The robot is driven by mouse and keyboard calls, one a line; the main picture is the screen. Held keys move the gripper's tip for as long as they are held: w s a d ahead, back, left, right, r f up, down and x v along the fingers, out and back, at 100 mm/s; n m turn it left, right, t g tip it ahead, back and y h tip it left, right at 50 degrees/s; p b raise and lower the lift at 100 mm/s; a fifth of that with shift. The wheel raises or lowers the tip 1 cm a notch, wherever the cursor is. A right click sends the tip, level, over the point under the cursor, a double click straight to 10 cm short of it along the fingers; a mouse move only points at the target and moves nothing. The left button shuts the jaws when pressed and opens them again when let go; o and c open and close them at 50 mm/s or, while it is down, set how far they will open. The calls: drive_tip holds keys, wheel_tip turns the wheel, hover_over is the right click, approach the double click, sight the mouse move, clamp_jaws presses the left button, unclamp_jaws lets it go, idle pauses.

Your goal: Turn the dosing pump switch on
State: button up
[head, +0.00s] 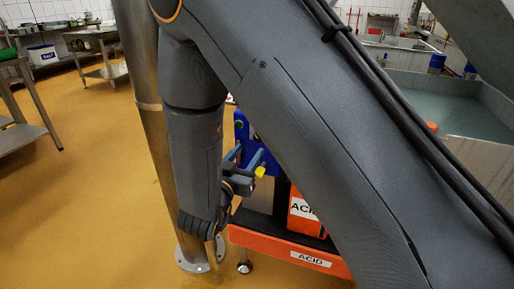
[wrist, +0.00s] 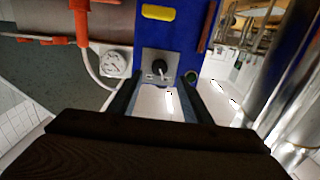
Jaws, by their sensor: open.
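The dosing pump is a blue housing (wrist: 190,22); part of it shows in the head view (head: 241,127). In the wrist view a dark round switch (wrist: 158,66) with a short pale lever sits on a grey plate on the blue front. Its on or off setting is too small to tell. My gripper (wrist: 161,82) is open, its two dark fingers on either side below the switch, with nothing seen between them. I cannot tell whether it touches the plate. In the head view my gripper (head: 244,178) is beside the pump, partly hidden by my arm.
A white gauge (wrist: 115,62) and an orange hose fitting (wrist: 82,22) are left of the switch. A steel post (head: 145,75) stands close to my arm. An orange tray (head: 275,247) marked ACID is below. Open floor lies at left.

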drive_tip(key=x, duration=0.7)
drive_tip(key=shift+w+d, duration=0.15)
drive_tip(key=shift+w, duration=0.05)
drive_tip(key=shift+c, duration=0.6)
